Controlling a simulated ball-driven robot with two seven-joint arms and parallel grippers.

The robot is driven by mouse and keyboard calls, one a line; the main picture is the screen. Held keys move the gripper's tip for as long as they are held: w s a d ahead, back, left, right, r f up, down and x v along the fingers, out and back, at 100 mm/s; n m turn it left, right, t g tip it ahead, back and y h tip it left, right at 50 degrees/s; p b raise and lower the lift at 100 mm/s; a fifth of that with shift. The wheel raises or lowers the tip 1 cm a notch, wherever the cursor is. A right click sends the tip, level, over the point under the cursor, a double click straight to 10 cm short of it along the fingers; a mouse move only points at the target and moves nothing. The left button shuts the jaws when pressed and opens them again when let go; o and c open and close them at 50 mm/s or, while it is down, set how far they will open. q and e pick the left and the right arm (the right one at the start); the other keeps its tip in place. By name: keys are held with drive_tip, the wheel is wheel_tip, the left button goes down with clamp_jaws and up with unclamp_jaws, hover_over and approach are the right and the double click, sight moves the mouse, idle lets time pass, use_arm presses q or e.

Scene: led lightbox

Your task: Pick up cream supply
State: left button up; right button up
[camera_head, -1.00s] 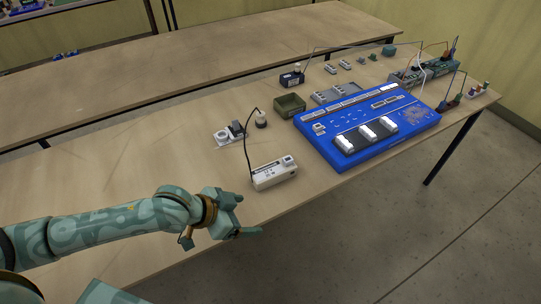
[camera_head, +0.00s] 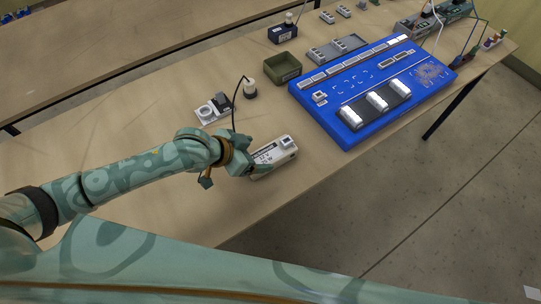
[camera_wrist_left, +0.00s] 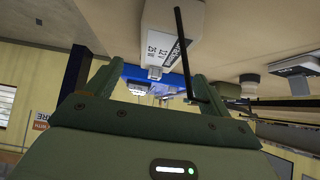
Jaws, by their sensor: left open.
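The cream supply (camera_head: 284,151) is a small cream box near the table's front edge, with a dark label, a switch-like block on top and a black cable at its left end. My left gripper (camera_head: 250,166) is open at its left end and hides part of that end. In the left wrist view, which looks upside down, the supply (camera_wrist_left: 160,38) shows its "12 V" face just beyond the open fingers (camera_wrist_left: 153,85), with the black cable crossing near one finger. Whether a finger touches the box I cannot tell. My right gripper is not in view.
A blue board (camera_head: 375,88) with white switches stands right of the supply. The table is bare to the left.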

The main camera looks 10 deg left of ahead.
sight(269, 153)
use_arm(q)
drive_tip(key=x, duration=0.2)
drive_tip(key=shift+w+d+f+b, duration=0.15)
drive_tip(key=shift+d+f+b, duration=0.05)
drive_tip(key=shift+f+b, duration=0.2)
drive_tip(key=b+x, duration=0.2)
drive_tip(key=x, duration=0.2)
drive_tip(key=shift+a, duration=0.1)
drive_tip(key=shift+w+f, duration=0.2)
drive_tip(key=shift+f, duration=0.05)
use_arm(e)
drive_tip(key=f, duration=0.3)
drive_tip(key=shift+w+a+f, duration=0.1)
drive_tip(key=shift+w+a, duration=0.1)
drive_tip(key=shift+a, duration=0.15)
use_arm(q)
drive_tip(key=shift+r, duration=0.1)
drive_tip(key=shift+c, duration=0.3)
drive_tip(key=c, duration=1.4)
drive_tip(key=shift+o, duration=0.2)
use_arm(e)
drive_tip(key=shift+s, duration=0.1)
use_arm(q)
drive_tip(key=shift+r, duration=0.1)
